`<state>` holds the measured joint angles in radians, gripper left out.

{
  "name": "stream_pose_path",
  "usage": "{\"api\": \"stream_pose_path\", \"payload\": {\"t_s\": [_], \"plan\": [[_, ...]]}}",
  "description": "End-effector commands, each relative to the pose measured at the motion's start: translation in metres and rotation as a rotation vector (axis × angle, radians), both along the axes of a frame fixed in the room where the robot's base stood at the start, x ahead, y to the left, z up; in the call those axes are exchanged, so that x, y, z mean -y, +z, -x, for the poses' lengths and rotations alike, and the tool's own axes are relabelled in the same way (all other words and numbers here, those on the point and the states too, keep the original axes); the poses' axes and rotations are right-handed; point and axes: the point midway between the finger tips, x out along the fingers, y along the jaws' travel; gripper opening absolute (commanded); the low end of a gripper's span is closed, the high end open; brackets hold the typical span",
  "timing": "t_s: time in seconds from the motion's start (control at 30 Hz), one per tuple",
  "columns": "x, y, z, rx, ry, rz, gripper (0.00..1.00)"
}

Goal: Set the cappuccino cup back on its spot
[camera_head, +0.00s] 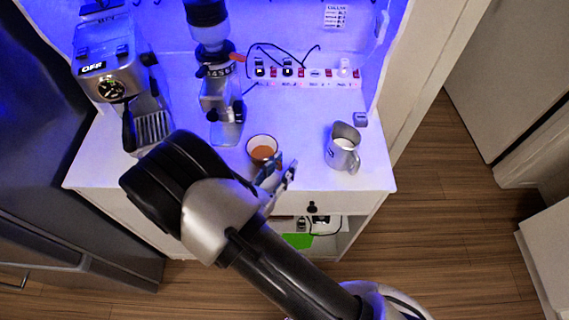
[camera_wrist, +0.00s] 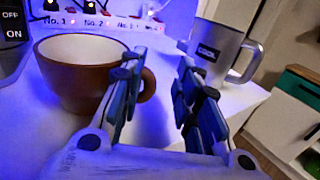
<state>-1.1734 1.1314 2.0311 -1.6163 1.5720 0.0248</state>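The cappuccino cup (camera_head: 262,144) is brown outside with a white inside, and stands upright on the white cabinet top near its front edge. In the wrist view the cup (camera_wrist: 72,80) is at the left, its handle (camera_wrist: 149,84) pointing right. My gripper (camera_head: 278,174) is at the cup's front right. In the wrist view my gripper (camera_wrist: 160,75) is open, with a clear gap between the fingers. The left finger overlaps the cup's right side and part of the handle; I cannot tell whether they touch. No marked spot for the cup can be made out.
A metal milk pitcher (camera_head: 343,147) stands right of the cup. A grinder (camera_head: 220,100) and an espresso machine (camera_head: 112,70) stand to the left. A power strip (camera_head: 305,73) with cables is at the back. Bare top (camera_head: 305,125) lies between cup and pitcher.

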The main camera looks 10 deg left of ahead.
Motion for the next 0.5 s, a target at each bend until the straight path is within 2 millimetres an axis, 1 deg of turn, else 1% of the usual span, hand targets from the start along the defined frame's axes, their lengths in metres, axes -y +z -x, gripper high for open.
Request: {"api": "stream_pose_path", "payload": {"t_s": [0.03, 0.3, 0.4, 0.5], "plan": [[-0.005, 0.000, 0.009, 0.000, 0.007, 0.001, 0.30], [-0.025, 0.000, 0.065, 0.000, 0.007, 0.000, 0.30], [-0.031, 0.000, 0.082, 0.000, 0.006, 0.001, 0.30], [-0.035, 0.000, 0.093, 0.000, 0.004, 0.000, 0.30]]}}
